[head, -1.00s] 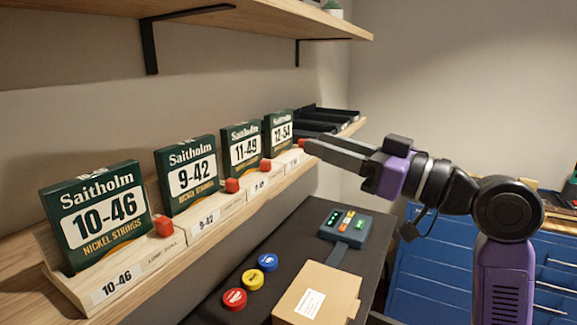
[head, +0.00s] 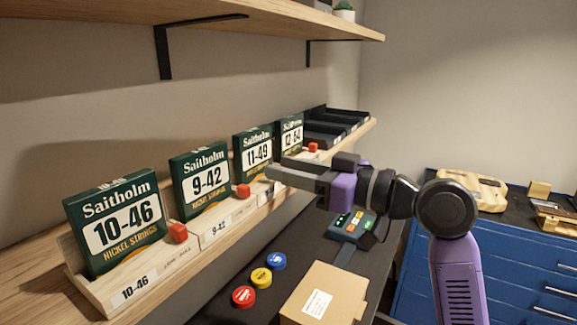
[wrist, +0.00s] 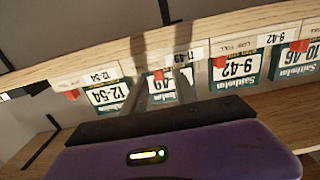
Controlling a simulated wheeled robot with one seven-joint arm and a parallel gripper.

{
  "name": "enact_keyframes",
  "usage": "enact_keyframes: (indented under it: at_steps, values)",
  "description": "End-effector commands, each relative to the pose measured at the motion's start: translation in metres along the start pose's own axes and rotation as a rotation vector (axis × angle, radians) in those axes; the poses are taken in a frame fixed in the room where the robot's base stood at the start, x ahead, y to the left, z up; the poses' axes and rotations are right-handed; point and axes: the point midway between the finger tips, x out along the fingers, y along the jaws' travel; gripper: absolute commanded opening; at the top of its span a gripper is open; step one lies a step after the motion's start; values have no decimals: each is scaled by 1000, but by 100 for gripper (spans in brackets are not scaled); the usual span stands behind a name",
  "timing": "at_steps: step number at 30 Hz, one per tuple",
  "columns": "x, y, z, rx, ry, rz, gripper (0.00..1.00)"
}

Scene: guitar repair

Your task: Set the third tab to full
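A row of green string boxes stands on the shelf in wooden holders with LOW and FULL strips and red tabs. In the head view, the third box, 11-49 (head: 254,148), is partly behind my gripper (head: 275,167), whose fingers look apart, and its tab is hidden there. In the wrist view, where the row appears upside down, the third red tab (wrist: 158,75) shows by the 11-49 label, between my finger tips. My gripper (wrist: 160,92) looks open and points at that holder. Contact with the tab cannot be told.
Other red tabs are at 10-46 (head: 178,233), 9-42 (head: 243,190) and 12-54 (head: 313,147). Below are red (head: 243,296), yellow (head: 261,277) and blue (head: 277,261) buttons, a cardboard box (head: 322,293) and a button panel (head: 352,226). An upper shelf (head: 230,12) overhangs.

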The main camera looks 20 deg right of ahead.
Motion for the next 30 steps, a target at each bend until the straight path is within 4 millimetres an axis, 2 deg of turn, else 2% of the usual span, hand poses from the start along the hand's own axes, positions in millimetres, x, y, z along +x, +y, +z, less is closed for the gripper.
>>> enact_keyframes:
  at_steps: [6,11,30]
  values:
    - [0,0,0,0,0,0,33]
    - [0,0,0,0,0,0,1]
    - [0,0,0,1,0,-1,0]
